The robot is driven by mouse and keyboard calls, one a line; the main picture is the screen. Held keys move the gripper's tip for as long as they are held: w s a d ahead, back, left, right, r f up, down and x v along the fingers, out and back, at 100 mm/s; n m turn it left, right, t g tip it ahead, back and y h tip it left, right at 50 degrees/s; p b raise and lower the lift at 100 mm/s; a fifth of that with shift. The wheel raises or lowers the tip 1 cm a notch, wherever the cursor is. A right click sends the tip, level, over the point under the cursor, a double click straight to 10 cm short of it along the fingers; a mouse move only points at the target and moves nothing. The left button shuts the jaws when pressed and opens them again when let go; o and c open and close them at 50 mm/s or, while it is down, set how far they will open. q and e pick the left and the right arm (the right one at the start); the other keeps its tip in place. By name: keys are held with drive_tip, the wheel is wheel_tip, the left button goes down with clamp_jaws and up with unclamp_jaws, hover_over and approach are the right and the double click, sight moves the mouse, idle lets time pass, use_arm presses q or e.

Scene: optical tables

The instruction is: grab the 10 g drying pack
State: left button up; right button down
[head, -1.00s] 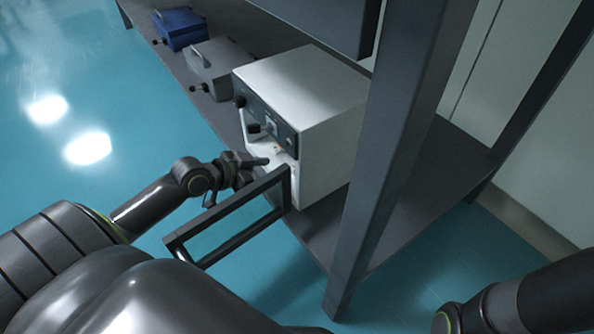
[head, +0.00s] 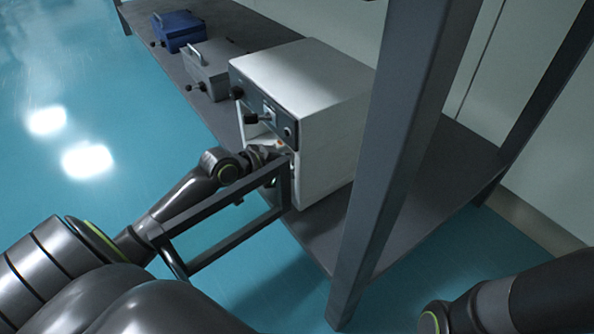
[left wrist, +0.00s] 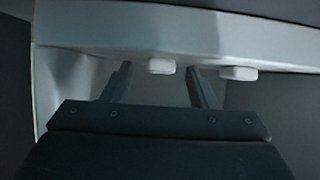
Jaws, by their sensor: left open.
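Two small white packs lie inside the white cabinet (head: 325,115): a left pack (left wrist: 161,66) and a right pack (left wrist: 238,73) in the left wrist view. I cannot read any marking that tells which is 10 g. My left gripper (left wrist: 160,80) is open, its two fingers apart and pointing into the cabinet. The left pack shows between the fingertips, and the right pack is just right of the right finger. In the head view the left gripper (head: 272,153) is at the cabinet opening, partly hidden by the door frame. My right gripper is out of view.
The cabinet's framed door (head: 225,238) stands open beside my left forearm. A grey box (head: 213,72) and a blue box (head: 180,32) stand farther along the dark shelf (head: 315,238). A thick grey post (head: 395,165) rises in front of the shelf at right.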

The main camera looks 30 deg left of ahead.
use_arm(q)
drive_tip(key=shift+c, duration=0.3)
drive_tip(key=c, duration=1)
drive_tip(key=shift+r, duration=0.1)
